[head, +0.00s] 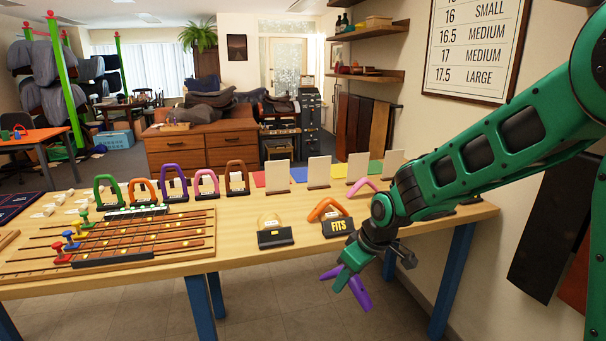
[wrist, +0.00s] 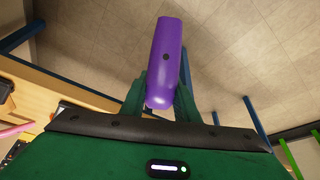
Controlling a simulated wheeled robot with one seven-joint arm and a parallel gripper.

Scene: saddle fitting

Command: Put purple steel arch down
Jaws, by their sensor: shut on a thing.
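The purple steel arch (head: 360,292) hangs from my gripper (head: 345,277), off the front edge of the table and over the floor. In the wrist view the purple arch (wrist: 166,62) stands between the green fingers (wrist: 160,95), which are shut on it. Only one leg of it shows there. Another purple arch (head: 173,182) stands in a dark holder in the back row on the table, between an orange and a pink one.
The wooden table (head: 240,258) holds a slotted board with coloured knobs (head: 110,240) at left. Upright cards (head: 277,176) line the back.

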